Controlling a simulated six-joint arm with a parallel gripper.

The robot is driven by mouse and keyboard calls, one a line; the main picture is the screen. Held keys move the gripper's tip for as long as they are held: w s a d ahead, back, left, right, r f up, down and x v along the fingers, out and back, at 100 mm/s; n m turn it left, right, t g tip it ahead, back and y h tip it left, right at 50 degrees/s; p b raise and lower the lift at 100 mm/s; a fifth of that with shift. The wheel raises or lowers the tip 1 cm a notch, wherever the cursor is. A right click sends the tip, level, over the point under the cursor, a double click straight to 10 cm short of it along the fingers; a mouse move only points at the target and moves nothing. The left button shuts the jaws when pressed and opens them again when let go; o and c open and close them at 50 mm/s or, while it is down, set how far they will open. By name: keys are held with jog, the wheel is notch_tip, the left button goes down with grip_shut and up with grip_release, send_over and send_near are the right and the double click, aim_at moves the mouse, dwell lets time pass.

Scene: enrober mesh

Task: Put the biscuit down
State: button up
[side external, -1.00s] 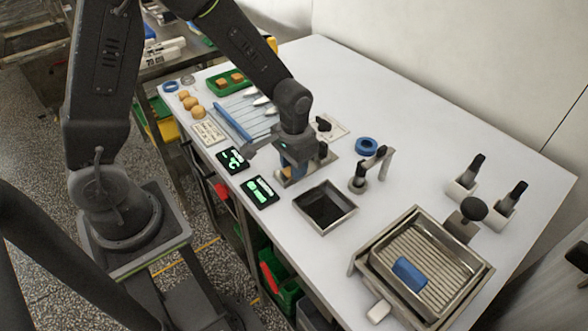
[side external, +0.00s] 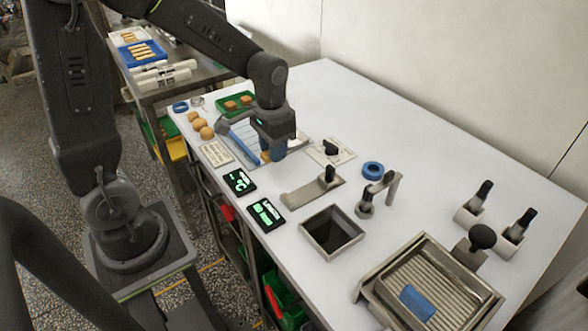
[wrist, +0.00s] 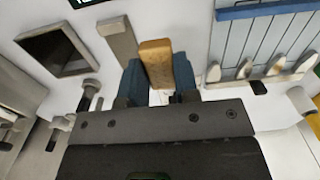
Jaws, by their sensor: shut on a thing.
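My gripper (side external: 275,154) is shut on a tan, brick-shaped biscuit. In the wrist view the biscuit (wrist: 156,62) stands out between the two blue fingers of my gripper (wrist: 158,78). In the side view the fingers and my wrist mostly hide it. My gripper is low at the right end of the pale slatted rack (side external: 240,130) with the blue bar. I cannot tell whether the biscuit touches anything below. In the wrist view the rack (wrist: 262,38) lies to the right of the biscuit, with white-tipped pieces along its near edge.
A green tray (side external: 221,104) with biscuits and several round tan pieces (side external: 206,132) lie beyond the rack. A steel plate (side external: 300,197), a square opening (side external: 331,233), two black displays (side external: 267,214) and a blue ring (side external: 372,169) are nearby.

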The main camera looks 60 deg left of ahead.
jog(key=s+a+r, duration=0.1)
jog(key=s+a, duration=0.2)
jog(key=a, duration=0.9)
jog(key=s+a+r, duration=0.2)
jog(key=s+a, duration=0.1)
jog(key=a, duration=0.9)
send_over(253, 140)
notch_tip(253, 140, down, 7)
jog(key=shift+s, duration=0.15)
jog(key=shift+f, duration=2.05)
jog(key=shift+f, duration=0.1)
jog(key=o, duration=0.7)
jog(key=shift+o, duration=0.2)
